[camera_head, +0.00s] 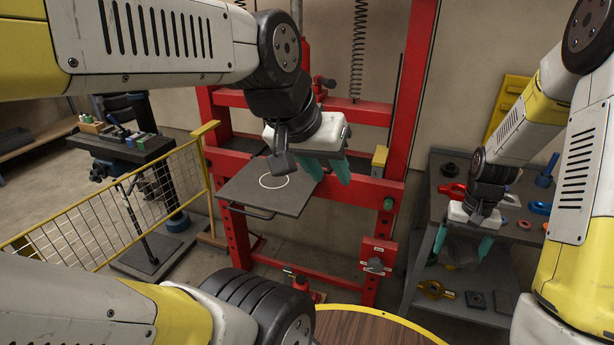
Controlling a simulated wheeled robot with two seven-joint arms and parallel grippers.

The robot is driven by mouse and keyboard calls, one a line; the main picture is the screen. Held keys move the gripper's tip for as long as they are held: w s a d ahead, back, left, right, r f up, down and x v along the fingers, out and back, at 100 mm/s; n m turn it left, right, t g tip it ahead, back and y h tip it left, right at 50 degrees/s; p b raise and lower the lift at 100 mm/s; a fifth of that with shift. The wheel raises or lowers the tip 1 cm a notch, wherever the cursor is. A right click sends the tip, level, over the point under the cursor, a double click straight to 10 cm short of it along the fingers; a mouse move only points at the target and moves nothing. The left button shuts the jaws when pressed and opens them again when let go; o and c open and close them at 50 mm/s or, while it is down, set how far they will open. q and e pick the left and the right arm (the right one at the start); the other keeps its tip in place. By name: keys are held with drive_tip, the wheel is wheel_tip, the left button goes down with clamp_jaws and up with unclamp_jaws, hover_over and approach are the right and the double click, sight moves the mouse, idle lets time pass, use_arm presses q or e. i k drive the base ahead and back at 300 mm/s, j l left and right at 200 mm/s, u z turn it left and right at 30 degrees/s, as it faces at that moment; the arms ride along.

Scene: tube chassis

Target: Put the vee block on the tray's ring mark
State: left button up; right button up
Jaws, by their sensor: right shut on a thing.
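The tray (245,187) is a dark flat plate on the red press frame, with a white ring mark (273,187) on it. The visible part of the ring is bare. My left gripper (330,176) hangs over the tray's right back side, teal fingers apart, with nothing seen between them. My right gripper (462,248) points down at the front left of the grey shelf unit at right. It is shut on a grey piece (461,247), which looks like the vee block. Its shape is mostly hidden by the fingers and blends with the shelf.
The red press frame (408,110) stands around the tray. A yellow mesh barrier (120,205) is at left, before a dark bench stand (125,148). The shelf unit (425,205) holds red, blue and orange parts. A round wooden top (370,328) is at the bottom.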

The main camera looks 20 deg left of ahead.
sight(274, 179)
drive_tip(key=l+u, duration=0.1)
drive_tip(key=u, duration=0.9)
